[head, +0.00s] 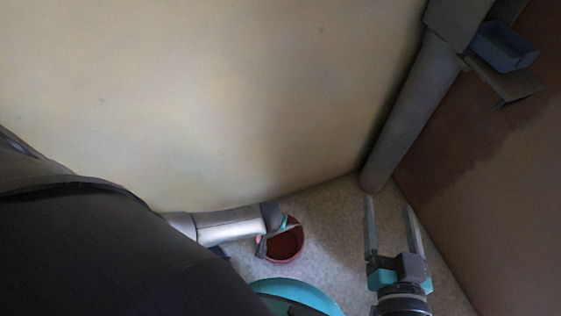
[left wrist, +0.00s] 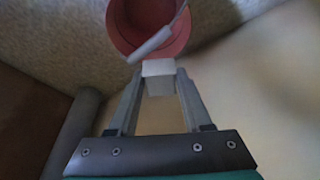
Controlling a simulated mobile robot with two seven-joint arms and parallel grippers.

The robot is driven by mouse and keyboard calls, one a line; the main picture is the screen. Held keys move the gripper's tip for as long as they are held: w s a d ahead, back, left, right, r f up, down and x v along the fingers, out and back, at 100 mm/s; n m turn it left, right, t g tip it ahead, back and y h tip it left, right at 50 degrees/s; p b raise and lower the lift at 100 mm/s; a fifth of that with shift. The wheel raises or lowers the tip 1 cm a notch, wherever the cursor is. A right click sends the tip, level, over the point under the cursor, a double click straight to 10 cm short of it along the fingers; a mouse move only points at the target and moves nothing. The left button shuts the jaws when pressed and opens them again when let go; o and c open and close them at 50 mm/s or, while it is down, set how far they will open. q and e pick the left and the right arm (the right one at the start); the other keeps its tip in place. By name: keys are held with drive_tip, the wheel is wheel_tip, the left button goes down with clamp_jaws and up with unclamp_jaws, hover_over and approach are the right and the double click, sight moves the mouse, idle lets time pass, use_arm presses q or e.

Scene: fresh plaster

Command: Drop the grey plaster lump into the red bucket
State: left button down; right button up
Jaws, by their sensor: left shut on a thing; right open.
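The red bucket (head: 298,247) stands on the floor near the wall in the head view. In the left wrist view the bucket (left wrist: 117,30) is at the top, its pale handle grip crossing its near rim. My left gripper (left wrist: 158,75) is shut on the pale grey plaster lump (left wrist: 158,68), which sits between its fingertips just in front of the bucket's rim in that view. In the head view my left gripper (head: 270,228) is at the bucket's left side, partly hidden, and the lump cannot be made out. My right gripper (head: 388,204) is open and empty, to the right of the bucket.
A grey pipe (head: 408,110) runs down to the floor in the corner. A blue box (head: 503,47) is by a bracket high at the right. A pale wall (head: 220,100) rises behind the bucket, and a brown wall (head: 490,170) stands close to my right gripper.

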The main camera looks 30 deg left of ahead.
idle(0.3)
use_arm(q)
drive_tip(key=shift+c, duration=1.3)
unclamp_jaws()
drive_tip(key=shift+r, duration=0.1)
